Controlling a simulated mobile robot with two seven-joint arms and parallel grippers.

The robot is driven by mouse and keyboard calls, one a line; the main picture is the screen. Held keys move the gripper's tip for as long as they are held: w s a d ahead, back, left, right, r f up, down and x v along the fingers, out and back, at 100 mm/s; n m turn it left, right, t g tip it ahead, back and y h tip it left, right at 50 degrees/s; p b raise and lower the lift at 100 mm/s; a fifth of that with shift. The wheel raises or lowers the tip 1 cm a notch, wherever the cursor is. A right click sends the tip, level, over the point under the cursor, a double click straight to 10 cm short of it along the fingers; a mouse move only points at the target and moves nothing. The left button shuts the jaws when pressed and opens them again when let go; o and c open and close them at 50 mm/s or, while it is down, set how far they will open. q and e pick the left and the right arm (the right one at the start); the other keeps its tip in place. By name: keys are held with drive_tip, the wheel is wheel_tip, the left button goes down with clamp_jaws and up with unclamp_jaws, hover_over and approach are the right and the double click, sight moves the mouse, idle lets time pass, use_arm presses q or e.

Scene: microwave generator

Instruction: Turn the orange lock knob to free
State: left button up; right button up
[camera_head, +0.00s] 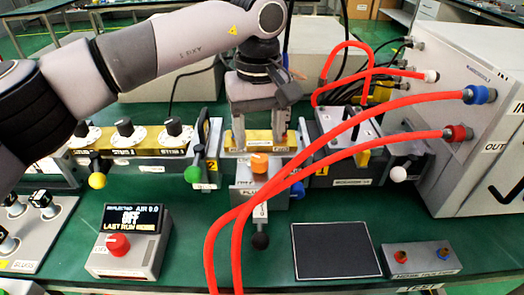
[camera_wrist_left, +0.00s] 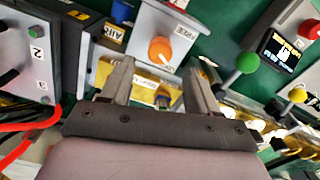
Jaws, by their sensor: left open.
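The orange lock knob (camera_head: 259,163) sits on a small grey block in the middle of the bench, in front of a brass waveguide piece. It also shows in the left wrist view as an orange knob (camera_wrist_left: 160,50) on a grey face, with a label reading FREE above it. My left gripper (camera_head: 259,145) points down just behind the knob. In the left wrist view its two fingers (camera_wrist_left: 158,85) are apart, with the knob beyond the tips and nothing held between them. My right gripper is not in view.
Red hoses (camera_head: 330,142) run from the white cabinet (camera_head: 475,110) across the right of the knob. A black-tipped lever (camera_head: 260,240) sticks out in front. A green ball handle (camera_head: 197,174) is at left. A control box (camera_head: 128,243) and dark pad (camera_head: 335,250) stand nearer.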

sight(259, 157)
use_arm(q)
drive_tip(key=shift+f, duration=2.7)
drive_tip(key=c, duration=1)
